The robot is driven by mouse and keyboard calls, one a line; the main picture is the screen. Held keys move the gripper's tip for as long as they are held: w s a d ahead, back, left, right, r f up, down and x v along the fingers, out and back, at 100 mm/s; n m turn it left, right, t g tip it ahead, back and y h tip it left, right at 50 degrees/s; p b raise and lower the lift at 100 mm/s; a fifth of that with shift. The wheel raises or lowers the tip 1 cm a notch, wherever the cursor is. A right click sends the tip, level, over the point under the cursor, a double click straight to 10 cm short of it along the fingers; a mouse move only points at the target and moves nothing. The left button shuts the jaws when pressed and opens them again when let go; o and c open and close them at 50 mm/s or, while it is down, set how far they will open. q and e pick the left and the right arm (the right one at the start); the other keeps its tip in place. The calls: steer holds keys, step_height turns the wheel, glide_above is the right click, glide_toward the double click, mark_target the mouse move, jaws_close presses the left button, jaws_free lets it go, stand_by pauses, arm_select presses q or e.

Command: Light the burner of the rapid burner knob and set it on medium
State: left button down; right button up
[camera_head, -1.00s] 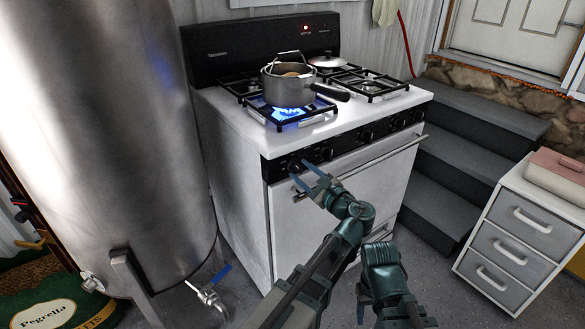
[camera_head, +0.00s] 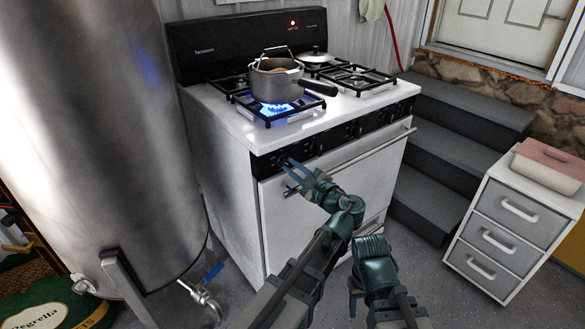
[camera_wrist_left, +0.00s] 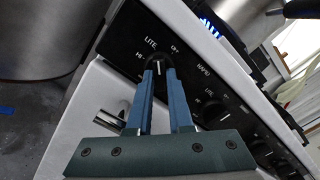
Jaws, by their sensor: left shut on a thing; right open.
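The stove's leftmost front knob (camera_wrist_left: 158,62) sits on the black panel, with LITE, HI and OFF printed around it and RAPID beside it. My left gripper (camera_head: 288,165) is at this knob, and in the left wrist view (camera_wrist_left: 160,71) its two blue fingers are shut on the knob's sides. The fingers partly cover the dial, so I cannot read its exact setting. A blue flame (camera_head: 277,109) burns on the front left burner under a grey pot (camera_head: 277,87). My right gripper (camera_head: 353,293) is open and low in front of the stove, partly hidden by its arm.
The oven handle (camera_head: 350,160) runs just below the knobs. Other knobs (camera_wrist_left: 215,115) stand further along the panel. A large metal tank (camera_head: 125,150) is close on the left. Dark steps (camera_head: 440,155) and a white drawer unit (camera_head: 510,235) stand to the right.

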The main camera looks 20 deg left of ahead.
arm_select(q)
steer(key=shift+n, duration=1)
steer(key=c, duration=0.8)
jaws_free()
